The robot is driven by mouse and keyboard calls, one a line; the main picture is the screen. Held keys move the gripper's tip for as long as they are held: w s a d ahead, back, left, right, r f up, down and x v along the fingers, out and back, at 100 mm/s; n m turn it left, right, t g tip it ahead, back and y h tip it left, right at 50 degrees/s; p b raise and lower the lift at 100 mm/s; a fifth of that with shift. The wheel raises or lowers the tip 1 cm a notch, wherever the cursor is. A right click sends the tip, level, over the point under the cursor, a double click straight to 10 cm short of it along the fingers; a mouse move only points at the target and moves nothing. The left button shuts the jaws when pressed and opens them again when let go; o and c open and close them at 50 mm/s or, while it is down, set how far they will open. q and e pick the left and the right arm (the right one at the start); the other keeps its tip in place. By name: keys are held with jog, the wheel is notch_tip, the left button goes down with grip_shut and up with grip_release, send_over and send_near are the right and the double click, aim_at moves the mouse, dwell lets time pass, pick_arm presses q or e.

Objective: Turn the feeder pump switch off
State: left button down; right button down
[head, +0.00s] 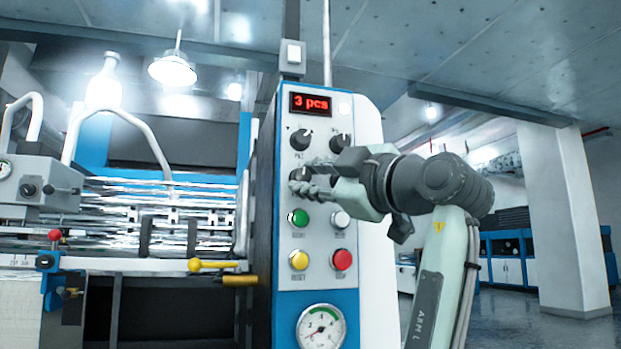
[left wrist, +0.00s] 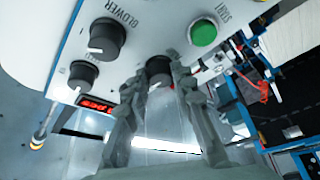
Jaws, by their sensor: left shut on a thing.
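A dark rotary knob (head: 295,175) sits on the light control panel (head: 320,265), above the green START button (head: 298,217). My left gripper (head: 302,182) reaches in from the right and is shut on this knob. In the left wrist view the knob (left wrist: 159,69) is between the two fingertips (left wrist: 158,80), one on each side. Its label is hidden, so I cannot read whether it says feeder pump. A white pointer mark on it shows only partly. My right gripper is not in view.
The BLOWER knob (left wrist: 107,38) is close beside the held knob. Two more knobs (head: 300,139) (head: 341,142) sit under the red "3 pcs" display (head: 311,103). A yellow button (head: 299,260), a red button (head: 342,260) and a gauge (head: 322,328) are below. Rollers stand left.

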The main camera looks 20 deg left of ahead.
pick_arm(q)
jog(key=shift+n+g, duration=0.3)
jog(key=shift+n, duration=0.4)
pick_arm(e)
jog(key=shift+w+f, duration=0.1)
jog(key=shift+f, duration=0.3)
pick_arm(q)
jog(key=c, duration=1.3)
grip_release()
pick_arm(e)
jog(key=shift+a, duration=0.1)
pick_arm(q)
jog(key=shift+o, duration=0.2)
jog(key=v, duration=1.2)
